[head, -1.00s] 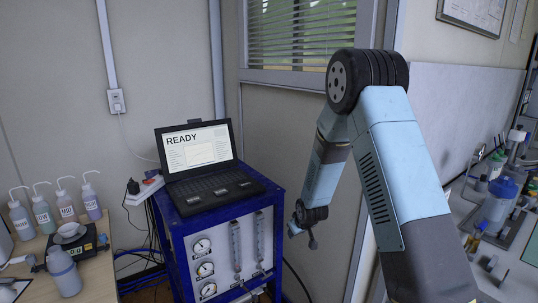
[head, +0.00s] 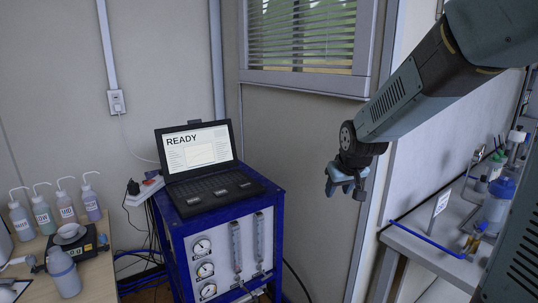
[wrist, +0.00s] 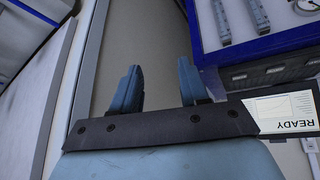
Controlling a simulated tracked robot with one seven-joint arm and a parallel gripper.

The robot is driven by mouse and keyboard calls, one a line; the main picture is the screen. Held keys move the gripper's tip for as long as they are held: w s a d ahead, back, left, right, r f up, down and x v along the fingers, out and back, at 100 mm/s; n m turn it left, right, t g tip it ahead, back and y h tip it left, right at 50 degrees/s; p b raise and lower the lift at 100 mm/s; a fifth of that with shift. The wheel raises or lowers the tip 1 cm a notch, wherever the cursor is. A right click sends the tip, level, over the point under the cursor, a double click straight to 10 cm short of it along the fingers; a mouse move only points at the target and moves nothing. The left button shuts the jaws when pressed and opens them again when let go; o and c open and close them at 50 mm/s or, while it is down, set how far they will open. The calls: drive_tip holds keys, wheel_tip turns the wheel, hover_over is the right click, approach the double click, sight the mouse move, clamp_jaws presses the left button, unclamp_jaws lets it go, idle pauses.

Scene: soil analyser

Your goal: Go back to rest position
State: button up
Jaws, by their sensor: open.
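My gripper (head: 343,184) hangs in the air at the right of the blue-framed analyser cabinet (head: 277,213), apart from it, in the head view. In the wrist view my gripper (wrist: 159,88) shows two blue fingers spread apart with nothing between them. The laptop (head: 208,164) on top of the cabinet reads READY. Its screen also shows at the lower right of the wrist view (wrist: 284,108).
A table at the left holds several wash bottles (head: 66,205), a scale (head: 76,243) with a small dish, and a grey bottle (head: 63,272). A bench (head: 425,249) with lab items stands at the right. The window blind (head: 308,35) is behind.

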drive_tip(key=s+d+r+m, duration=0.1)
drive_tip(key=s+r, duration=0.3)
drive_tip(key=s, duration=0.8)
drive_tip(key=s+d+r+m, duration=0.1)
drive_tip(key=s+d+r, duration=0.2)
drive_tip(key=s, duration=0.9)
wheel_tip(320, 180, up, 2)
drive_tip(key=shift+s+m+g, duration=0.2)
drive_tip(key=shift+m+g, duration=0.1)
